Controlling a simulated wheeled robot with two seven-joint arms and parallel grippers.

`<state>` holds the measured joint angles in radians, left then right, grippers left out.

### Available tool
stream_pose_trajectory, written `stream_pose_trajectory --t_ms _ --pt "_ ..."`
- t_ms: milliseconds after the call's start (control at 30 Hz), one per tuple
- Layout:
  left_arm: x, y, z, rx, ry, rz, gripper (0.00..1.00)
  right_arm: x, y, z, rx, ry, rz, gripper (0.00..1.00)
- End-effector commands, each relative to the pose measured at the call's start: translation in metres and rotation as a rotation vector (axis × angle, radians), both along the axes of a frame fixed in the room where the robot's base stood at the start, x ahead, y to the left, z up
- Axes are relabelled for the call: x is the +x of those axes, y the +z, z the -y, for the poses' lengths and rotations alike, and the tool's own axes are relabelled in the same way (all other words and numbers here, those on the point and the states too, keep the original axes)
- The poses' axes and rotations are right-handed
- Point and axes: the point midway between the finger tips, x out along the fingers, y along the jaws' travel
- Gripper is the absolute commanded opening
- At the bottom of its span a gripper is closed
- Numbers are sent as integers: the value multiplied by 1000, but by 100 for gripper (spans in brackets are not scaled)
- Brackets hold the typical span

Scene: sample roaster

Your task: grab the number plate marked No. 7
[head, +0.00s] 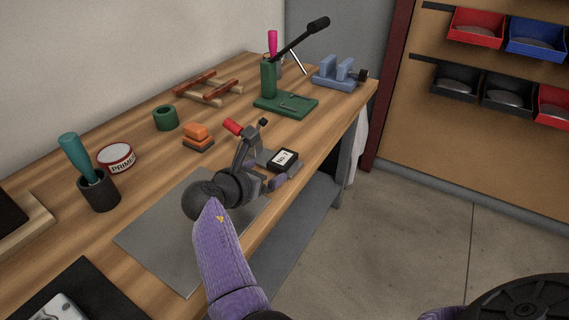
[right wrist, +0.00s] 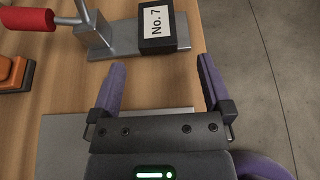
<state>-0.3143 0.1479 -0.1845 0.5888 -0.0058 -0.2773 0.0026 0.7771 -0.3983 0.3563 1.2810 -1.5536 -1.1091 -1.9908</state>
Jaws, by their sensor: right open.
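The number plate (head: 284,160) is a small black block with a white label reading "No. 7". It sits at the right end of the grey base of a red-handled clamp, near the front edge of the wooden bench. My right gripper (head: 265,177) is open and empty, just short of the plate. In the right wrist view its purple fingers (right wrist: 160,66) are spread wider than the plate, with the plate ahead of the gap. My left gripper is not visible.
The clamp's red handle (head: 233,126) rises left of the plate. A grey mat (head: 160,240) lies under my right gripper. Orange-topped blocks (head: 197,133), a green ring (head: 165,118) and a green press (head: 285,103) stand farther back. Open floor lies right of the bench.

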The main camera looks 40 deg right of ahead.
Motion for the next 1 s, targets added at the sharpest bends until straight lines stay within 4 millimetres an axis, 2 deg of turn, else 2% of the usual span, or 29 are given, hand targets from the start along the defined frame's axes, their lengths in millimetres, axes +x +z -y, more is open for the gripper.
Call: stream_pose_trajectory --t_ms 33,200,333,533,567,1000 --pt "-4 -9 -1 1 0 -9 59 3 -8 6 1 -2 0 100" --pt "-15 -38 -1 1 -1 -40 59 18 -24 34 1 -2 -3 100" --pt "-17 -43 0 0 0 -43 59 24 -23 48 0 1 -1 100" --pt "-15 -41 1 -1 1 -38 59 24 -19 49 1 2 2 100" --pt "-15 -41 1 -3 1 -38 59 24 -19 49 1 2 2 96" --pt "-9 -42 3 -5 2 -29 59 24 -19 48 1 2 2 3"
